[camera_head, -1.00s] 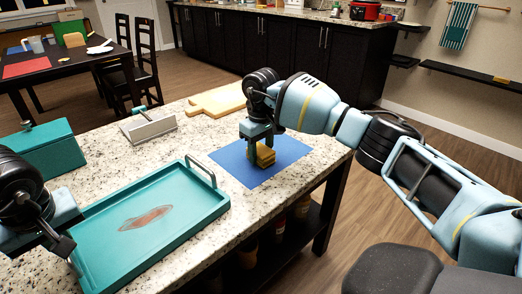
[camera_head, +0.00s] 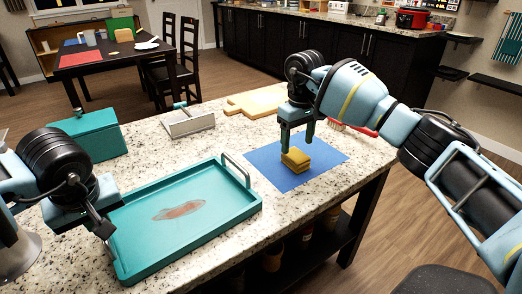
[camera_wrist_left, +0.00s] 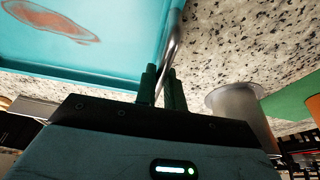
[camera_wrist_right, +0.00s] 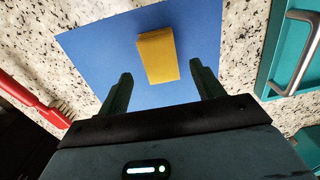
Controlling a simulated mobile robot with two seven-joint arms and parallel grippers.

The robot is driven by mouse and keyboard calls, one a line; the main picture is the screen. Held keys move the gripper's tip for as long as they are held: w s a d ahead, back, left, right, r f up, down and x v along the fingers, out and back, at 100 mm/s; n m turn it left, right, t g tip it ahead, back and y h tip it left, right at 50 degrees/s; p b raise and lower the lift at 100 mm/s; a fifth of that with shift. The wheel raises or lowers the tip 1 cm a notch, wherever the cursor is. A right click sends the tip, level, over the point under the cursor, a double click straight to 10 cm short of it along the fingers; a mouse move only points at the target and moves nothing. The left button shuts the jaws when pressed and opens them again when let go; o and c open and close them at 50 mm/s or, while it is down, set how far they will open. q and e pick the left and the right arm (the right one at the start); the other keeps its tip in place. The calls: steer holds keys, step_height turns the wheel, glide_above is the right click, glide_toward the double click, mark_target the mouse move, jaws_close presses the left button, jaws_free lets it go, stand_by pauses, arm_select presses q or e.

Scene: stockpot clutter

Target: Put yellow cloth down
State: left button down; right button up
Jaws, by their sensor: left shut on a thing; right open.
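The folded yellow cloth (camera_head: 296,160) lies on the blue mat (camera_head: 322,168) on the counter. My right gripper (camera_head: 297,146) is open just above and behind the cloth. In the right wrist view, the cloth (camera_wrist_right: 157,55) lies on the mat (camera_wrist_right: 95,50) beyond the spread, empty fingers (camera_wrist_right: 158,78). My left gripper (camera_head: 106,232) is at the left end of the teal tray (camera_head: 125,262). In the left wrist view, its fingers (camera_wrist_left: 162,72) are shut on the tray's metal handle (camera_wrist_left: 173,45).
The tray bears a reddish-brown stain (camera_head: 180,210). A teal box (camera_head: 95,135), a grey holder (camera_head: 187,123) and a wooden cutting board (camera_head: 255,101) stand behind. A red-handled brush (camera_wrist_right: 35,102) lies beside the mat. Speckled counter shows between tray and mat.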

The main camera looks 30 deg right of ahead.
mark_target(293, 153)
step_height(293, 153, up, 7)
steer(key=o, duration=0.4)
steer(key=shift+f, duration=0.1)
steer(key=shift+o, duration=0.9)
steer(key=shift+m, duration=0.4)
steer(key=n, duration=1.2)
steer(key=w+n, duration=0.1)
steer(key=n, duration=0.5)
steer(key=shift+a+f+n, duration=0.15)
steer(key=shift+a+n, duration=0.1)
steer(key=shift+n, duration=0.15)
